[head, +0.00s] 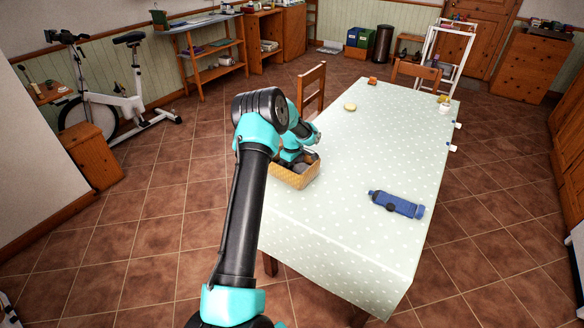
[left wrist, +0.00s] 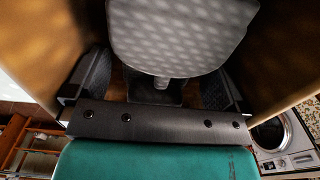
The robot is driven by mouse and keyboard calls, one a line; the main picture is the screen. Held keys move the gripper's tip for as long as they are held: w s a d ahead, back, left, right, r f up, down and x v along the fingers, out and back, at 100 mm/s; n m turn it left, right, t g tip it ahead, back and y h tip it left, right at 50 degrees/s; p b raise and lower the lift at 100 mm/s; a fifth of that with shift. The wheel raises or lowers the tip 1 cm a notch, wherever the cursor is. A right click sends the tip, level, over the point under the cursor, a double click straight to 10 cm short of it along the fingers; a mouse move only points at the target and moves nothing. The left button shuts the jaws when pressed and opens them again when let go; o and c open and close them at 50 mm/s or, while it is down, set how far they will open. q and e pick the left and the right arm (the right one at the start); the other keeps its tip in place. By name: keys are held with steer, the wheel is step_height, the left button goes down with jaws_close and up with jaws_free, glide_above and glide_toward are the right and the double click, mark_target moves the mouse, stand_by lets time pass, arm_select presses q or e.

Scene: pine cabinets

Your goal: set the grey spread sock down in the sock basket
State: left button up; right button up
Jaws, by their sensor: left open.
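The tan woven sock basket (head: 291,178) stands on the near left edge of the table. Its walls also show in the left wrist view (left wrist: 272,45). My left gripper (left wrist: 158,92) is open, low inside the basket, pointing down. The grey spread sock (left wrist: 178,38), flat and pale-dappled, lies inside the basket walls just beyond the fingers in the left wrist view. No finger is seen closed on it. In the head view my arm hides most of the basket's inside, and only dark shapes show there. My right gripper is out of view.
The dotted table (head: 360,150) is mostly clear. A blue bottle (head: 396,204) lies right of the basket. A small yellow round thing (head: 350,107), an orange piece (head: 372,80) and a white cup (head: 444,108) are farther back. A chair (head: 312,90) stands left of the table.

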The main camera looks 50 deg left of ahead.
arm_select(q)
step_height(320, 180, up, 12)
stand_by(0.5)
stand_by(0.6)
